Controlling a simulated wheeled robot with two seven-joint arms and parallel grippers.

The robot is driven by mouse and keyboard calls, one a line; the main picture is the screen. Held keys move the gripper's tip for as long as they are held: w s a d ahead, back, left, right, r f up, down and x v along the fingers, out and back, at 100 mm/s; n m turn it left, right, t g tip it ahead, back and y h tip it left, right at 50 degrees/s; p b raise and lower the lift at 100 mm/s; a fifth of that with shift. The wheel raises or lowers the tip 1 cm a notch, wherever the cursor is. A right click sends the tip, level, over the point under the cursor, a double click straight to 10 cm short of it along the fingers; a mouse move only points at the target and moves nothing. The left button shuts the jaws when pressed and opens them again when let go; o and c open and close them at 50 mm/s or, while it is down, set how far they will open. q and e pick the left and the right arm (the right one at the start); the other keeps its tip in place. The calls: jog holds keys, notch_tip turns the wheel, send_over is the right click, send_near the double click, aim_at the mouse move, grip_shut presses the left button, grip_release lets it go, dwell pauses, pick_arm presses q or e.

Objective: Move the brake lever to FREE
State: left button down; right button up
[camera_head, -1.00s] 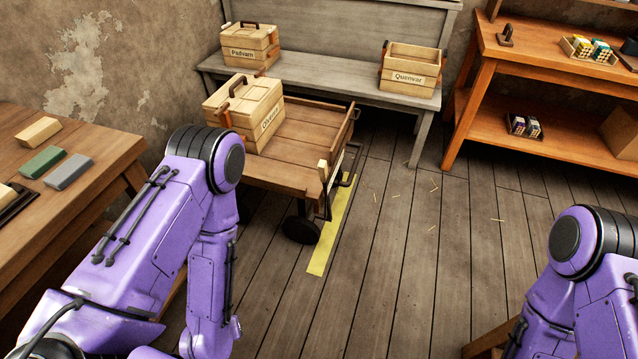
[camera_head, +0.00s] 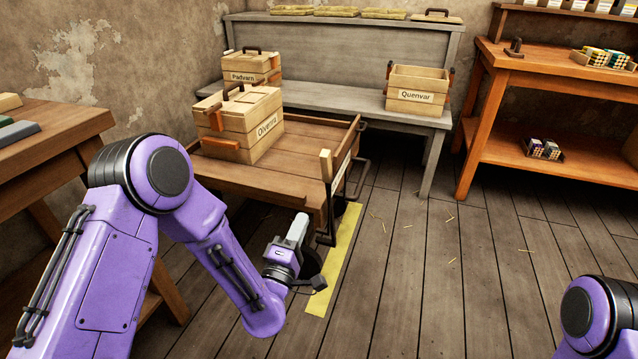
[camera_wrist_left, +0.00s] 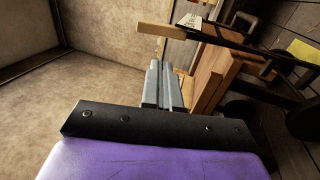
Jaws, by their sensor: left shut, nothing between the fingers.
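The brake lever (camera_head: 326,165) is on the near right corner of the wooden cart (camera_head: 245,175). It has a pale wooden grip on a dark metal rod and stands roughly upright. In the left wrist view the lever's grip (camera_wrist_left: 167,30) lies beyond the fingertips, apart from them. My left gripper (camera_head: 299,222) is shut and empty, with its grey fingers pointing up, below and left of the lever in the head view. The closed fingers also show in the left wrist view (camera_wrist_left: 161,68). No FREE marking is readable. My right gripper is out of view.
A crate labelled Olivenra (camera_head: 255,130) sits on the cart. Crates Padvarn (camera_head: 250,68) and Quenvar (camera_head: 416,95) stand on the grey bench (camera_head: 330,97). A yellow floor strip (camera_head: 335,265) runs beside the cart.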

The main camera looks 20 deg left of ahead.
aim_at(323, 169)
pick_arm(q)
jog(key=x, duration=1.3)
jog(key=shift+f, duration=0.1)
jog(key=shift+w+r, duration=0.2)
jog(key=shift+w, duration=0.3)
jog(key=shift+a, duration=0.1)
